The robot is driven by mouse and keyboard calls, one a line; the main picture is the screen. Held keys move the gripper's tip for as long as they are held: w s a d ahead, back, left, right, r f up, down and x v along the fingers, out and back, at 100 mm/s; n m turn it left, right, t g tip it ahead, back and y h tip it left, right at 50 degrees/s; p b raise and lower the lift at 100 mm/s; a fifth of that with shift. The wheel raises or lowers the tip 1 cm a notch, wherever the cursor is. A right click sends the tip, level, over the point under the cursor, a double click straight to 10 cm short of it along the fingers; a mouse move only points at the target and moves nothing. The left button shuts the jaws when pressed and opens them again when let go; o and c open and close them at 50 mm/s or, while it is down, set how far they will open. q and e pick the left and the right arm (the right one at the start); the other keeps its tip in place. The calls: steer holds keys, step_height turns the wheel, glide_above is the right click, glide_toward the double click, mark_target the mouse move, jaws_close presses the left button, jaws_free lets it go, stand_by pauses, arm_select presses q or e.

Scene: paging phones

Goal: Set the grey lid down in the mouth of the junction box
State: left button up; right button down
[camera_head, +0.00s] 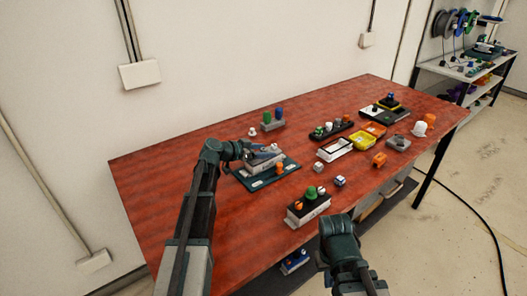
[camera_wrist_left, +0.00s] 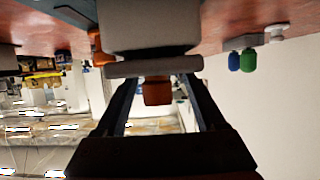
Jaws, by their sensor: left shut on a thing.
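My left gripper (camera_head: 262,151) is over the grey junction box (camera_head: 266,164) on a dark teal board. The lid lies flat against or very close to the mouth side of the junction box (camera_wrist_left: 150,32). I cannot tell whether it is seated or a small gap remains. The box mouth is hidden behind the lid. My right arm is at the bottom of the head view, its fingertips not visible.
An orange knob (camera_head: 280,168) stands on the teal board (camera_head: 262,184) right of the box. A block with green and blue pegs (camera_head: 273,122) is behind it. A white-sided box with green and orange parts (camera_head: 308,207) stands in front. The red table's left part is clear.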

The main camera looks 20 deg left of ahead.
arm_select(q)
steer(key=shift+f, duration=0.2)
stand_by(0.4)
steer(key=o, duration=1.4)
steer(key=shift+o, duration=0.2)
steer(key=shift+r+p, duration=3)
steer(key=shift+r, duration=0.2)
